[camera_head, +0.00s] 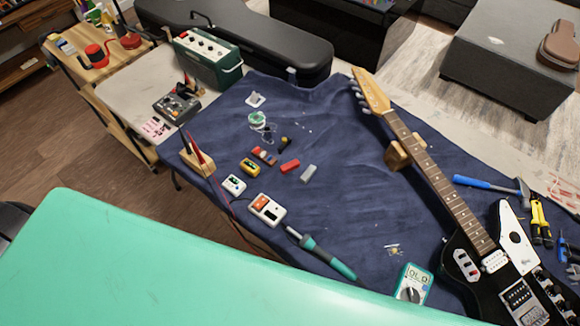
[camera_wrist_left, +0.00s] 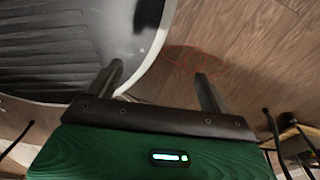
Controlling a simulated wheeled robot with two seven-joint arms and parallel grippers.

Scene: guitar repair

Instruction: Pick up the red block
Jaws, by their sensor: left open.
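The red block (camera_head: 290,166) is a small piece lying on the dark blue cloth (camera_head: 340,215), near the middle of the head view. A grey block (camera_head: 308,173) lies close to its right. My left gripper (camera_wrist_left: 155,84) shows only in the left wrist view, with its two dark fingers spread wide and nothing between them. Wood floor is behind the fingers there, and the red block is not in that view. My right gripper is in neither view.
A yellow pedal (camera_head: 250,167) and a white pedal with orange (camera_head: 267,209) lie left of the block. A soldering iron (camera_head: 322,256) is in front; a guitar (camera_head: 435,180) lies right. Cloth between block and guitar is mostly clear. A grey-black curved object (camera_wrist_left: 70,45) is near my left gripper.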

